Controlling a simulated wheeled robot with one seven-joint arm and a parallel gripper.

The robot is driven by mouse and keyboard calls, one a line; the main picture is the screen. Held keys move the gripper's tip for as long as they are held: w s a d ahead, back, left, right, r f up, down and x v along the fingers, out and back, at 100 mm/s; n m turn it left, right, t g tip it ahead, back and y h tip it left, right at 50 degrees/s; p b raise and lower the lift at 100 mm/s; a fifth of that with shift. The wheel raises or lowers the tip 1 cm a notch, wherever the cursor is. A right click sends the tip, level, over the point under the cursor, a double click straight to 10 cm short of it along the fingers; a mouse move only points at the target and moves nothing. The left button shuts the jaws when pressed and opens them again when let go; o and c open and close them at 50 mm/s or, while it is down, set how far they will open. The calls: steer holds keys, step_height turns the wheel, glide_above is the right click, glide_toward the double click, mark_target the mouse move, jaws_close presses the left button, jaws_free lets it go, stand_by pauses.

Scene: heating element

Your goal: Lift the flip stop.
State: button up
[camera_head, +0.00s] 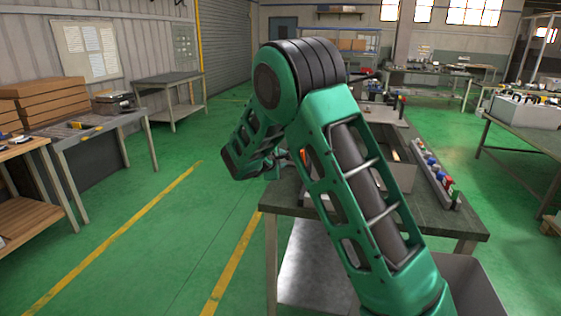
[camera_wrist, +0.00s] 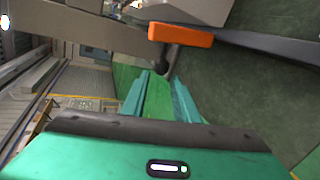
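The flip stop appears to be the piece with an orange bar (camera_wrist: 181,34) and a short dark grey stem in the wrist view. It lies just beyond my fingertips, at top centre. My gripper (camera_wrist: 159,85) shows two teal fingers standing apart with green floor between them; nothing is held. The stem's lower end is close to the fingertips, and I cannot tell whether they touch. In the head view, my gripper (camera_head: 277,168) is small beside the bench's left edge, and my arm hides much of the bench; a small orange spot (camera_head: 303,156) shows beside it.
A grey workbench (camera_head: 452,219) stands under and behind my arm. A rail with red and blue parts (camera_head: 432,171) runs along its right side. A long dark bar (camera_wrist: 265,44) extends right from the orange piece. Open green floor (camera_head: 150,235) lies left of the bench.

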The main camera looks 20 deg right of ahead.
steer(key=shift+s+d, duration=0.1)
steer(key=shift+d, duration=0.15)
steer(key=v, duration=1)
steer(key=shift+s+a, duration=0.15)
steer(key=shift+a, duration=0.1)
steer(key=shift+r, duration=0.1)
steer(key=s+d+f+m+g+y, duration=0.1)
steer(key=s+d+m+g, duration=0.2)
steer(key=s+d+m, duration=0.5)
steer(key=s+d+f+m+g+y, duration=0.15)
steer(key=s+d+g, duration=0.25)
steer(key=s+d, duration=0.55)
steer(key=s+a+m+g+y, duration=0.1)
steer(key=s+a+m+y, duration=0.2)
steer(key=s, duration=1.2)
steer(key=s+a+f+m+g+y, duration=0.1)
steer(key=s+a+m, duration=0.4)
steer(key=s, duration=1.1)
steer(key=shift+s+a+m+g+y, duration=0.15)
steer(key=shift+s+m+g+y, duration=0.15)
steer(key=shift+m+g+y, duration=0.65)
steer(key=shift+f+n+t+y, duration=0.1)
steer(key=shift+n+t+y, duration=0.2)
steer(key=shift+n, duration=0.1)
